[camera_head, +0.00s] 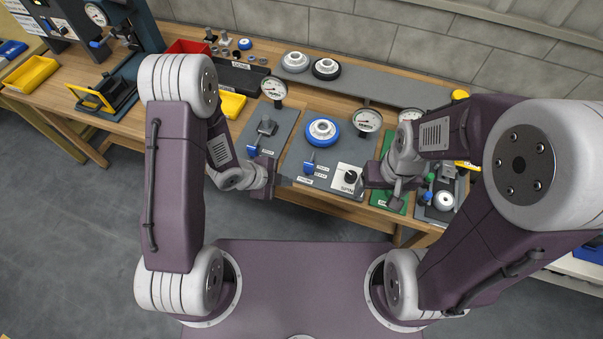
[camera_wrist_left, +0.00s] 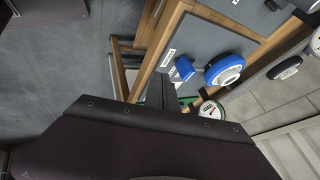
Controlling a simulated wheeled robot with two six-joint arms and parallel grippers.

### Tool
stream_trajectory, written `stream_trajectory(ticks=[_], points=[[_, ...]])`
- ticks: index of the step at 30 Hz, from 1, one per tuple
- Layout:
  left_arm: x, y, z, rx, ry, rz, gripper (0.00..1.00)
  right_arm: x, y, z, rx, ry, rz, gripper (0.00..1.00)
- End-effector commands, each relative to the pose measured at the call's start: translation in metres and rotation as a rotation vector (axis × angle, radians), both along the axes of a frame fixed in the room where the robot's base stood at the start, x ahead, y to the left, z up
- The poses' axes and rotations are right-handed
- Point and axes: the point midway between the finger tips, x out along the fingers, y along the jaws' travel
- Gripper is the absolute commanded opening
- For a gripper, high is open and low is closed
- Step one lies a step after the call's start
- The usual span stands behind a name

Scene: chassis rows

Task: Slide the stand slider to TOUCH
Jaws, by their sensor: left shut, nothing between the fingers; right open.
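The centre grey plate (camera_head: 288,168) on the bench carries a blue slider-like handle (camera_head: 309,167), a blue-rimmed dial (camera_head: 322,131) and a black knob (camera_head: 351,176). Small white labels lie near the handle, too small to read. My left wrist view shows the blue handle (camera_wrist_left: 182,70), the blue dial (camera_wrist_left: 225,70) and a label (camera_wrist_left: 168,57). I cannot tell for sure which part is the stand slider. My left gripper (camera_head: 268,178) is shut and empty, left of the handle and apart from it. My right gripper (camera_head: 386,183) is open and empty, right of the black knob.
A grey plate (camera_head: 259,121) with another blue handle (camera_head: 253,151) stands to the left. Dial gauges (camera_head: 367,120) stand behind the plates. A green plate (camera_head: 390,203) lies partly hidden by my right gripper. Dark floor is clear in front of the bench.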

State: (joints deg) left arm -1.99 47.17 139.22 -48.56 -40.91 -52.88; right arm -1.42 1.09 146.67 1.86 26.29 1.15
Motion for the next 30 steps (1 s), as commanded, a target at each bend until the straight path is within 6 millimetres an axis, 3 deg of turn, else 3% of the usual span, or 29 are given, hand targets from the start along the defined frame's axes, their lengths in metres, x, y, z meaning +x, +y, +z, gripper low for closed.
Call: stream_trajectory(ticks=[10, 12, 18, 30], points=[[0.024, -0.039, -0.061, 0.000, 0.001, -0.002, 0.00, 0.000, 0.000, 0.002, 0.000, 0.000, 0.000, 0.79], [0.039, -0.042, -0.054, -0.001, -0.004, 0.000, 0.00, 0.000, 0.000, 0.011, 0.000, 0.000, 0.000, 0.79], [0.059, -0.048, -0.056, -0.001, -0.002, 0.000, 0.00, 0.000, 0.000, 0.017, 0.000, 0.000, 0.000, 0.79], [0.063, -0.049, -0.058, -0.001, 0.000, 0.001, 0.00, 0.000, 0.000, 0.017, 0.000, 0.000, 0.000, 0.79]])
